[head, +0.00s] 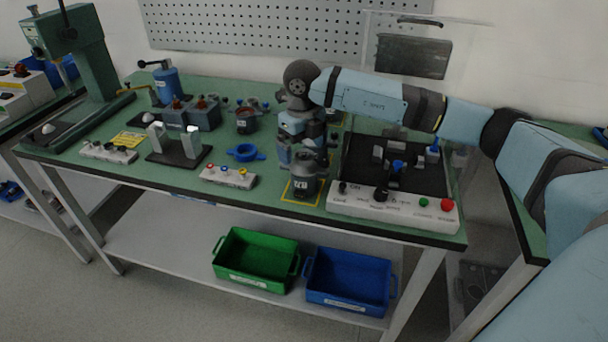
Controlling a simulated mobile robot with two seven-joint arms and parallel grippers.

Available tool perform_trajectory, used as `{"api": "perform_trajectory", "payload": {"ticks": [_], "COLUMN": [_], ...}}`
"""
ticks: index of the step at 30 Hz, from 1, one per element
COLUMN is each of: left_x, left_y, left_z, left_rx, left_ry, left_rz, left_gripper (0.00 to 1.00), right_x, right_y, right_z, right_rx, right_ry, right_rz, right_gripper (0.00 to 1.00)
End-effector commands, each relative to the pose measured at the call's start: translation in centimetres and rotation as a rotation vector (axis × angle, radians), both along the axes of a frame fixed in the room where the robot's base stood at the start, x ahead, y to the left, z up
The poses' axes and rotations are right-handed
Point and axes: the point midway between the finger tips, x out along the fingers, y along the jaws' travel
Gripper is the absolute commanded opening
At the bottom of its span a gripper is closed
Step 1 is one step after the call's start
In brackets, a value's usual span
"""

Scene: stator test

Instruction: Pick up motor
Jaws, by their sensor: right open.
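A dark grey cylindrical part (304,187) with a small white label, which looks like the motor, stands upright in a yellow-outlined square near the front edge of the green workbench. My right gripper (305,164) points down directly above it, with its fingers at the part's upper end. The gripper is open. The arm and wrist hide part of the motor's top, and I cannot tell whether the fingers touch it. My left gripper is not in view.
A control box with knobs and a red button (447,205) and a black test fixture (405,175) stand close on the right. A button strip (228,176) and a blue ring part (245,153) lie left. Green (256,258) and blue (348,281) bins sit on the lower shelf.

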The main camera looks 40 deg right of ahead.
Motion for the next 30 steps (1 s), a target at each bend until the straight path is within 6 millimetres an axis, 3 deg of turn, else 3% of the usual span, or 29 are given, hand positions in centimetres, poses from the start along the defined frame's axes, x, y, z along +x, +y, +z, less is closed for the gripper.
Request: {"api": "perform_trajectory", "payload": {"ticks": [10, 18, 20, 28, 30], "left_x": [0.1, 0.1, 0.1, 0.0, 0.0], "left_y": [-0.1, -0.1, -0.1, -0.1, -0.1], "left_z": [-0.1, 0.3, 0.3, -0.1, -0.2], "left_rx": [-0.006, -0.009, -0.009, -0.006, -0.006], "left_ry": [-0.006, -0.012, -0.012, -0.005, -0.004], "left_rz": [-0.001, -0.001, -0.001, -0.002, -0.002], "left_gripper": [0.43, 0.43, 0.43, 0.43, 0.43], "right_x": [-0.5, -0.5, -0.5, -0.5, -0.4], "right_y": [-0.2, -0.2, -0.2, -0.2, -0.2], "right_z": [-4.5, -5.1, -5.1, -5.1, -4.9], "right_rx": [0.001, 0.001, 0.001, 0.001, 0.001], "right_ry": [0.003, 0.000, 0.000, 0.000, -0.002], "right_rz": [0.000, 0.000, 0.000, 0.000, 0.000], "right_gripper": [1.00, 1.00, 0.89, 0.26, 0.23]}}
